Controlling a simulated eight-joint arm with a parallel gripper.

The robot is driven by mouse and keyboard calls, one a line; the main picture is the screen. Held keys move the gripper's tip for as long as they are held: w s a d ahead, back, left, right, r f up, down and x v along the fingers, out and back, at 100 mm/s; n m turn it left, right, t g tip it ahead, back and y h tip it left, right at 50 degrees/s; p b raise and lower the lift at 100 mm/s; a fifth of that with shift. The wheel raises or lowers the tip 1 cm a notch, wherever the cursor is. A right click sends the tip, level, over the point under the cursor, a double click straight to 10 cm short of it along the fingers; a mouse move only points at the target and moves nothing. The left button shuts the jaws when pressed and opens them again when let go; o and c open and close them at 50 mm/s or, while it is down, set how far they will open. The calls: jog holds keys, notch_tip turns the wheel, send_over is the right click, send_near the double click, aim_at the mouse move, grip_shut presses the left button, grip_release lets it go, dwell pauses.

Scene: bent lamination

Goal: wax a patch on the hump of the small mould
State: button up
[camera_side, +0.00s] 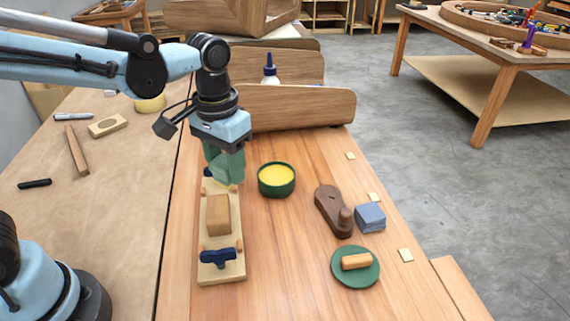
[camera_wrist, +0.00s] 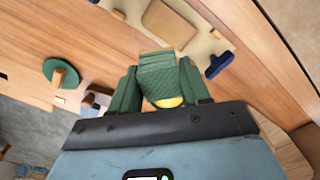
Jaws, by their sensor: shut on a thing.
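The small mould (camera_side: 208,274) is a pale narrow board with a tan raised hump (camera_side: 218,215) in its middle; the hump also shows at the top of the wrist view (camera_wrist: 170,22). A dark blue clamp (camera_side: 217,258) sits at the near end, and another blue clamp (camera_wrist: 219,64) shows at the far end. My gripper (camera_side: 226,170) is above the far end of the board, beyond the hump. It is shut on a green textured applicator (camera_wrist: 160,78) with a yellow end. I cannot tell whether that end touches anything. A dark green tin of yellow wax (camera_side: 276,180) stands right of the gripper.
A wooden plane (camera_side: 334,210), a blue-grey block (camera_side: 370,217) and a green dish (camera_side: 369,275) holding a wooden stick stand to the right. Tall wooden boards (camera_side: 300,106) and a glue bottle (camera_side: 270,70) are behind. The bench between mould and dish is clear.

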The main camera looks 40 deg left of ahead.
jog(key=shift+f, duration=3.45)
jog(key=shift+s+a+r, duration=0.2)
jog(key=shift+s+a, duration=0.15)
jog(key=shift+a, duration=0.05)
jog(key=shift+c, duration=0.4)
jog(key=shift+s+a+f, duration=0.1)
jog(key=shift+s+a, duration=1.75)
jog(key=w+d, duration=0.4)
jog(key=shift+s+a, duration=1.8)
jog(key=shift+s, duration=0.15)
jog(key=shift+w+d, duration=2.05)
jog(key=shift+d, duration=0.05)
jog(key=shift+r, duration=4.1)
